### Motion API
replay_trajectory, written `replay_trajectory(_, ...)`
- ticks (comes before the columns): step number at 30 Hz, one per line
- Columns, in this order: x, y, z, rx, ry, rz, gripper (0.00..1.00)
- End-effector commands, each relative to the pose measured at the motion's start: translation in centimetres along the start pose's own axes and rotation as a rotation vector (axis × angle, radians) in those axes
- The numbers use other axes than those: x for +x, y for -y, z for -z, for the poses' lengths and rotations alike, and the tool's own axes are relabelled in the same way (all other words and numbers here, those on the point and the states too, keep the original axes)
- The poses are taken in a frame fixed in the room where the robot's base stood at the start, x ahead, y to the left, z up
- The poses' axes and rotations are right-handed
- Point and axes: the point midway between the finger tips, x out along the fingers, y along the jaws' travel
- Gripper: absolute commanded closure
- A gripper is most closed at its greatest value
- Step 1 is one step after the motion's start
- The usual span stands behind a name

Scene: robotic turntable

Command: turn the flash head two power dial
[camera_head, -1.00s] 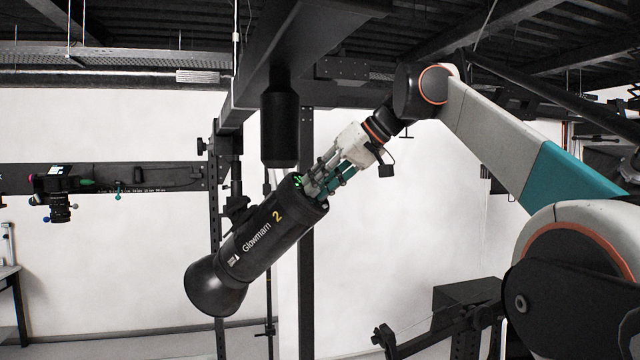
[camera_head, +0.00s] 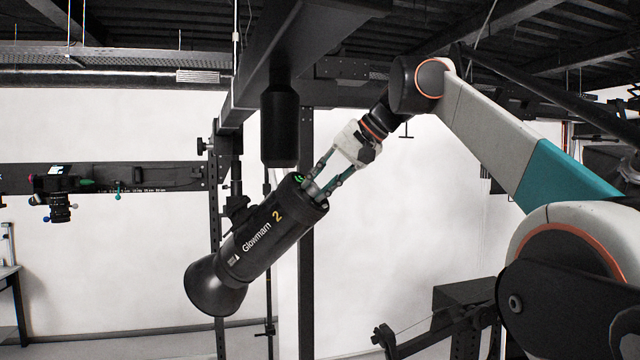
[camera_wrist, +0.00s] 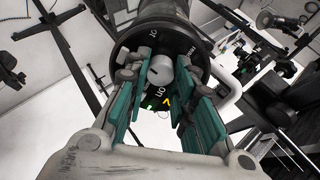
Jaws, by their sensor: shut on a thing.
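Flash head two (camera_head: 262,240) is a black cylinder marked "Glowmam 2", with a flared reflector at its lower left end. It hangs tilted on a dark stand, its back end facing up and right. My gripper (camera_head: 318,190) reaches that back end from the upper right. In the wrist view my gripper (camera_wrist: 160,88) has its teal-lined fingers on both sides of a light grey round dial (camera_wrist: 161,70) on the black back panel (camera_wrist: 125,50), shut on it. A green lit display (camera_wrist: 152,103) shows below the dial, partly hidden by the fingers.
A black cylinder (camera_head: 280,125) hangs from the overhead beam just above the flash head. A dark upright post (camera_head: 306,250) stands behind it. A camera (camera_head: 58,205) is mounted on the rail at left. White wall and open space lie to the right of the flash head.

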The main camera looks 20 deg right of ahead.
Motion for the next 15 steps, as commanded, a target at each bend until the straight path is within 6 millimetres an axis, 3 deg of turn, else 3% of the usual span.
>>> replay_trajectory(15, -0.02, 0.01, 0.02, 0.075, 0.0, -0.005, 1.0)
